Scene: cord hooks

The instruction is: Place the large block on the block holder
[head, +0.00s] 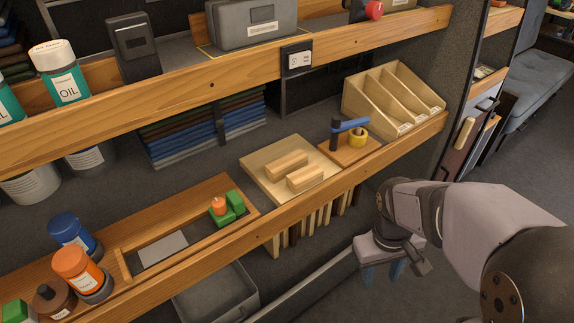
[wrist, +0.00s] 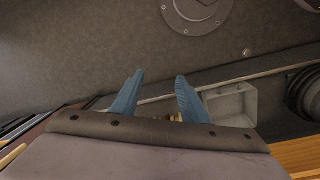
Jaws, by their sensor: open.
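Two pale wooden blocks (head: 287,165) (head: 306,178) lie side by side on a square pale wooden board (head: 262,182) on the lower shelf. They look similar in size, and I cannot tell which is the large one. The board may be the block holder, but I cannot be sure. My gripper (head: 382,274) is low, in front of the shelf and to the right of the board, well apart from the blocks. Its blue fingers point down and are open and empty. The wrist view also shows my gripper (wrist: 159,77), with no block between the fingers.
A wooden shelf edge (head: 230,240) runs in front of the board. A hammer (head: 348,125), yellow tape roll (head: 357,139) and divided wooden rack (head: 388,100) stand right of it. A green piece (head: 235,205) and bottles (head: 78,270) stand left. A grey bin (head: 215,293) sits below.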

